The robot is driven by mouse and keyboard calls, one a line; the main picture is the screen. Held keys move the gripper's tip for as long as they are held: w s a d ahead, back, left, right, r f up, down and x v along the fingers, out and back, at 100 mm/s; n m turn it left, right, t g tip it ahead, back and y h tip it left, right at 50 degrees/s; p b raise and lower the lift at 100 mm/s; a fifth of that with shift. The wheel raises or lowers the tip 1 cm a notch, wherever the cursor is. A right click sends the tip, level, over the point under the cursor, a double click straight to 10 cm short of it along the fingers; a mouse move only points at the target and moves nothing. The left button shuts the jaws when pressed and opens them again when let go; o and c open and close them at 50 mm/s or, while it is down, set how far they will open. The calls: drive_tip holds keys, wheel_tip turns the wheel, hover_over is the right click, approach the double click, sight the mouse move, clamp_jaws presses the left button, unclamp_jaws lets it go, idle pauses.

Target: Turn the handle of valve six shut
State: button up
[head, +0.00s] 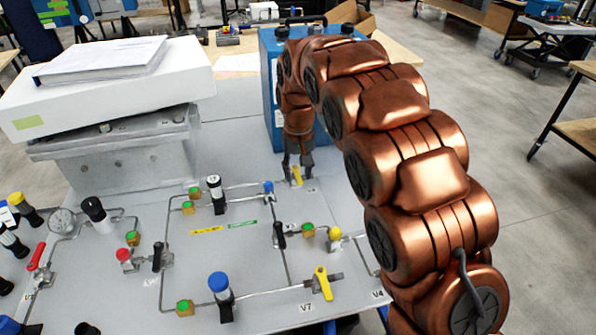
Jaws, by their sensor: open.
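My gripper (298,168) points down at the back right of the grey panel (250,262), with its fingers apart. A small yellow valve handle (297,178) shows between and just below the fingertips. I cannot tell whether the fingers touch it. The label beside this handle is too small to read, so I cannot confirm that it is valve six. Its valve body is partly hidden by the fingers. Another yellow handle (323,283), beside the label V7, stands nearer the front right of the panel.
Pipes, knobs and a gauge (62,220) stand up from the panel. A blue-topped knob (221,292) is at its front. A blue case (271,95) stands behind my gripper. A white box (110,85) with papers is at the back left. Open floor lies to the right.

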sight(300, 179)
wheel_tip(300, 179, up, 12)
drive_tip(key=shift+f, duration=0.15)
idle(0.4)
drive_tip(key=shift+s, duration=0.1)
drive_tip(key=s+d+r+m+p, duration=0.1)
drive_tip(key=s+d+r+p, duration=0.15)
drive_tip(key=s+d, duration=0.55)
drive_tip(key=s+d+f+p, duration=0.1)
drive_tip(key=s+d, duration=0.1)
drive_tip(key=s, duration=0.8)
drive_tip(key=s+d+f+g+p, duration=0.1)
drive_tip(key=s+d, duration=0.2)
drive_tip(key=s, duration=0.8)
drive_tip(key=s+d+f+m+p, duration=0.1)
drive_tip(key=s+d+f+p, duration=0.1)
drive_tip(key=s, duration=0.8)
drive_tip(key=shift+s+d+g, duration=0.4)
drive_tip(key=shift+d, duration=0.1)
